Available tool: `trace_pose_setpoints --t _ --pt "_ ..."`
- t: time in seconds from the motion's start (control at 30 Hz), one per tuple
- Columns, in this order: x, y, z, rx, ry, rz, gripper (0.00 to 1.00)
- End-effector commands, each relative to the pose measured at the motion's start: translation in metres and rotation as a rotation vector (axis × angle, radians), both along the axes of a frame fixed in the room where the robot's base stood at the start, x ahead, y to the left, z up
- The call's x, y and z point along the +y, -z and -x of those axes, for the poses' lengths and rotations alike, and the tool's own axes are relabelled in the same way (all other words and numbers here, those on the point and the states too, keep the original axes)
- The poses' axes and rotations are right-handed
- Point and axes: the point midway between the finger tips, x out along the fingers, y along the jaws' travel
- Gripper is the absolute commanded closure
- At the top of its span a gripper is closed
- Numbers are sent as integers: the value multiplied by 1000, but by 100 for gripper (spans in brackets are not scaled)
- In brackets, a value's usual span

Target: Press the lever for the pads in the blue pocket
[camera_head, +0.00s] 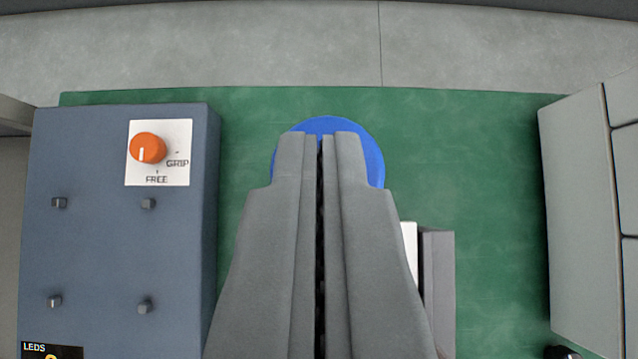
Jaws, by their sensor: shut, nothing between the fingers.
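My gripper (320,142) is shut and empty, its two fingers side by side and reaching up the middle of the view. A round blue thing (328,124), which may be the blue pocket, shows behind the fingertips on the green surface. Only its top and side edges are visible; the fingers hide its middle and lower part. I cannot tell whether the fingertips touch it. No lever can be clearly made out. A white and grey piece (437,290) shows partly at the right of the fingers, and the gripper hides the rest of it.
A blue-grey panel (100,250) at the left bears an orange knob (148,148) by the words GRIP and FREE, several small pegs and a LEDS display (50,351). The green surface (470,150) is bare at the right of the blue thing. Grey boxes (585,200) stand at the right edge.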

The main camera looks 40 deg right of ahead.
Motion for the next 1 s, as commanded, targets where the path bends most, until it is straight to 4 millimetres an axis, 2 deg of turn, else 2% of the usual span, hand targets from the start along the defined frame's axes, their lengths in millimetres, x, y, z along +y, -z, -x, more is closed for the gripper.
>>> trace_pose_setpoints --t 0.53,0.8,1.0 --pt "0 9 0 -1 1 0 100" --pt "0 52 1 2 0 -1 100" --pt "0 59 1 2 0 -2 100"
